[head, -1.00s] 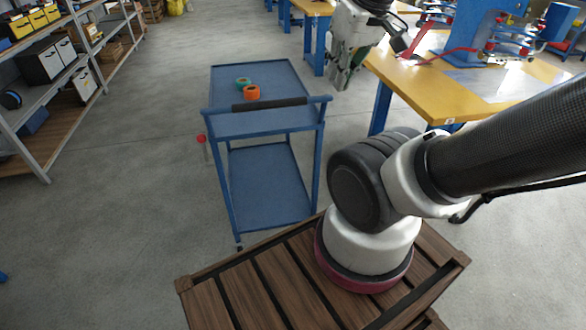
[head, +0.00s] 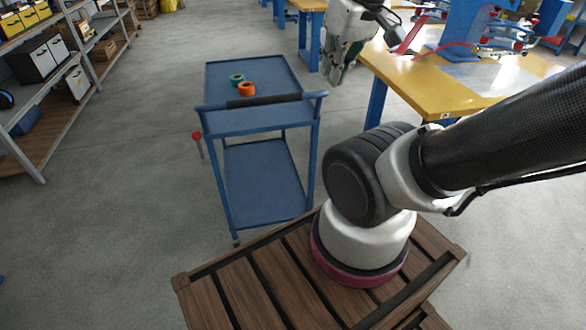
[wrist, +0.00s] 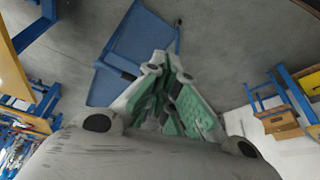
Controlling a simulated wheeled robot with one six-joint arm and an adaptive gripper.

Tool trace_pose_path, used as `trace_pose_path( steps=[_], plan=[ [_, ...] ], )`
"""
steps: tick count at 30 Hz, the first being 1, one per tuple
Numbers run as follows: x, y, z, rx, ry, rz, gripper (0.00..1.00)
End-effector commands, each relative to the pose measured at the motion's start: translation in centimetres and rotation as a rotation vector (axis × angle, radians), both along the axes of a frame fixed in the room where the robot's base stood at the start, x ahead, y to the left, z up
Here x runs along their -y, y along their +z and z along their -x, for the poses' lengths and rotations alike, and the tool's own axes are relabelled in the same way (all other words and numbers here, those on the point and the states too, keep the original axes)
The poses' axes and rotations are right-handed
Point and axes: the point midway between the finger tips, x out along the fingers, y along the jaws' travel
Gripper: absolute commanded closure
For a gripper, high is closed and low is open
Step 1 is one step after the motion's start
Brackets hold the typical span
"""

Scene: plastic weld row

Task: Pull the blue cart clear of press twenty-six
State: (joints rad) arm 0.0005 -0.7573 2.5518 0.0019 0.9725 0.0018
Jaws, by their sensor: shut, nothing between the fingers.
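The blue cart (head: 280,78) stands upright on the floor ahead of my base, with two shelves and a dark-gripped handle (head: 264,101) on its near side. A green roll (head: 236,79) and an orange roll (head: 246,89) lie on its top shelf. My gripper (head: 333,78) is shut and empty, to the right of the cart's top and apart from the handle. In the wrist view, its green-padded fingers (wrist: 168,88) show against the cart (wrist: 138,45). A blue machine (head: 465,28) stands on the yellow workbench; no number is readable.
The yellow workbench (head: 435,90) is close to the right of my gripper. A red-topped thin post (head: 197,136) stands left of the cart. Shelving (head: 75,65) with bins lines the far left. The floor (head: 120,190) between shelving and cart is clear.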

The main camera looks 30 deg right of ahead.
Motion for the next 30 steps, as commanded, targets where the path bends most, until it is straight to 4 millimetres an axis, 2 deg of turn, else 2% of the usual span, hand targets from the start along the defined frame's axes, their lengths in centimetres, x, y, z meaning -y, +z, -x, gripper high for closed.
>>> trace_pose_path(
  steps=[1,4,7,8,11,17,24,27,30],
  plan=[
    [0.0,0.0,0.0,0.0,0.0,0.0,0.96],
    [-0.1,-0.3,-0.1,-0.016,0.005,0.0,0.78],
    [-0.3,-1.6,-0.7,-0.081,0.015,0.0,0.6],
    [-0.4,-2.0,-1.1,-0.107,0.019,0.001,0.57],
    [-0.7,-3.4,-3.1,-0.202,0.036,0.009,0.57],
    [-1.2,-6.5,-10.2,-0.322,0.238,0.081,0.57],
    [-1.9,-10.7,-19.2,-0.337,0.679,0.203,0.57],
    [-2.0,-10.8,-22.5,-0.287,0.877,0.273,0.57],
    [-2.1,-9.7,-24.4,-0.228,1.027,0.341,0.57]
  ],
)
